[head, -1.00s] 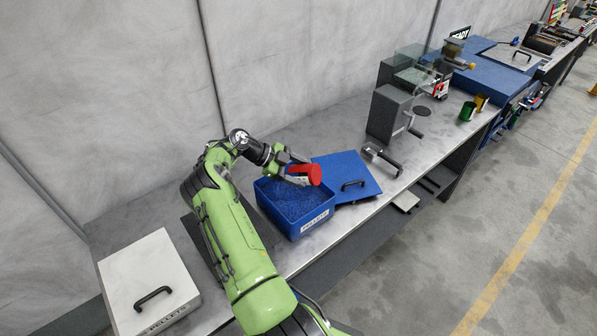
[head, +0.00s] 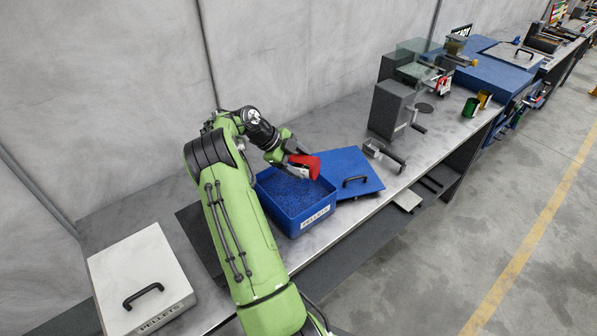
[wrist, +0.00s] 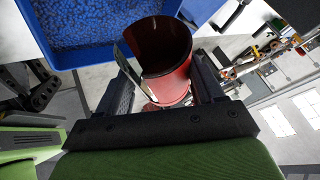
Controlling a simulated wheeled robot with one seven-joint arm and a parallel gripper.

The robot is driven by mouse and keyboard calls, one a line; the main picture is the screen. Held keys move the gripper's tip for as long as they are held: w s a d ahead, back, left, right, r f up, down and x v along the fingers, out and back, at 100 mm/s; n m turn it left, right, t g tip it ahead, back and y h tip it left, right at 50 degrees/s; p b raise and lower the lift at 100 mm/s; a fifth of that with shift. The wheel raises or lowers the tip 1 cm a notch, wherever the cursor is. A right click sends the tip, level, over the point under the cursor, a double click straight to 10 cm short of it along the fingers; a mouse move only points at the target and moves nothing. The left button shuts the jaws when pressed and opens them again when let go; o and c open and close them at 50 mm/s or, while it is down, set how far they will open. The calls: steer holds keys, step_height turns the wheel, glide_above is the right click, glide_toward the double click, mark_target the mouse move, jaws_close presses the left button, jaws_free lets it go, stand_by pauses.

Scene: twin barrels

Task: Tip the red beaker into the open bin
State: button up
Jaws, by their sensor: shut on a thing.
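My gripper (head: 296,165) is shut on the red beaker (head: 308,164) and holds it above the back right part of the open blue bin. In the wrist view, the beaker (wrist: 172,90) sits between my two fingers (wrist: 158,92). Its dark inside shows, and I cannot see any contents. In the head view the beaker is tilted. The open bin (head: 318,216) has a "PELLETS" label and holds blue pellets. Its wall also shows in the wrist view (wrist: 85,57). I see no stream falling from the beaker.
A blue lid (head: 330,160) with a black handle lies right of the bin. A white lidded bin (head: 125,265), also labelled "PELLETS", stands at the left. A grey hand-cranked device (head: 388,110) and a black-handled clamp-like item (head: 384,153) stand further right. Bare bench lies behind the open bin.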

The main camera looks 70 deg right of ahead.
steer(key=shift+r+m+t+b, duration=0.2)
steer(key=shift+t+b, duration=0.85)
steer(key=shift+b, duration=1.25)
steer(key=shift+r+m+t+b, duration=0.2)
steer(key=shift+t+b, duration=0.85)
steer(key=shift+b, duration=1.2)
steer(key=shift+r, duration=0.35)
steer(key=shift+t+y+b, duration=0.3)
steer(key=shift+b, duration=0.15)
steer(key=shift+f+b, duration=0.15)
steer(key=shift+b, duration=0.55)
steer(key=shift+s+t+b, duration=0.1)
steer(key=shift+t+b, duration=0.7)
steer(key=shift+b, duration=0.45)
steer(key=r+t+b, duration=0.1)
steer(key=t+b, duration=0.1)
steer(key=b, duration=0.2)
steer(key=m+t+b, duration=0.1)
steer(key=t+b, duration=0.1)
steer(key=b, duration=0.3)
steer(key=shift+r+t, duration=0.3)
steer(key=shift+r, duration=0.1)
steer(key=shift+r+t+b, duration=0.3)
steer(key=shift+t+b, duration=0.2)
steer(key=shift+b, duration=0.25)
steer(key=shift+r, duration=0.25)
